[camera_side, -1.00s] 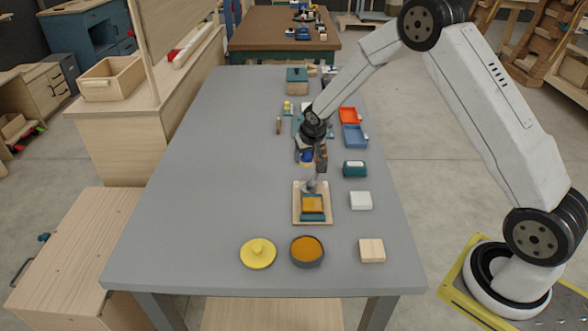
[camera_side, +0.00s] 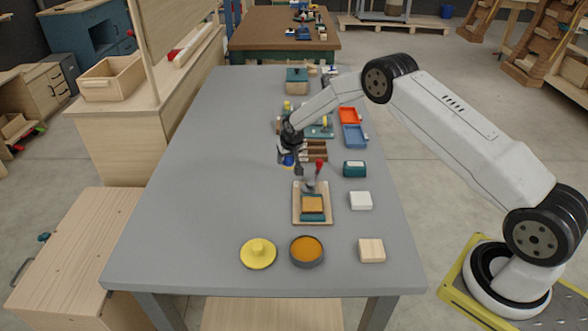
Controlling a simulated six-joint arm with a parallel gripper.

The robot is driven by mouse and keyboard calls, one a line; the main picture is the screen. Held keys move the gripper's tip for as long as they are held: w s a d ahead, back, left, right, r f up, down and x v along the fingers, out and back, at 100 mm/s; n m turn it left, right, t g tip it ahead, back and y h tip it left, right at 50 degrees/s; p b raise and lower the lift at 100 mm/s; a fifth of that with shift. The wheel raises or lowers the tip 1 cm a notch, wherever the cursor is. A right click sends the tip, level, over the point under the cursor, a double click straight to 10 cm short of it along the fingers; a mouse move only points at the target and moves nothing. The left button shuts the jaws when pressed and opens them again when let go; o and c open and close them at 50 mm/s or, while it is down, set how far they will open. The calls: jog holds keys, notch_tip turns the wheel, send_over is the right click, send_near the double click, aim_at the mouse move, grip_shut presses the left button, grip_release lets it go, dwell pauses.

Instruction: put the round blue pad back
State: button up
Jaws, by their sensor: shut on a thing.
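My gripper (camera_side: 288,154) is above the grey table, left of a brown compartmented box. It is shut on a small blue thing (camera_side: 288,161), which I take to be the round blue pad. The brown box (camera_side: 316,152) has dark open compartments. I cannot tell which place the pad belongs to.
A wooden tray (camera_side: 297,219) holds an orange and teal piece, with a grey, red-topped object at its back edge. The table's left side is clear.

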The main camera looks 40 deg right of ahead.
aim_at(286, 174)
jog(key=shift+w+f, duration=0.3)
jog(key=shift+f, duration=0.1)
jog(key=shift+w+d+f, duration=0.1)
jog(key=shift+w+f, duration=0.1)
jog(key=shift+f, duration=1.5)
jog(key=shift+f, duration=0.2)
jog(key=o, duration=1.1)
jog(key=shift+r, duration=0.2)
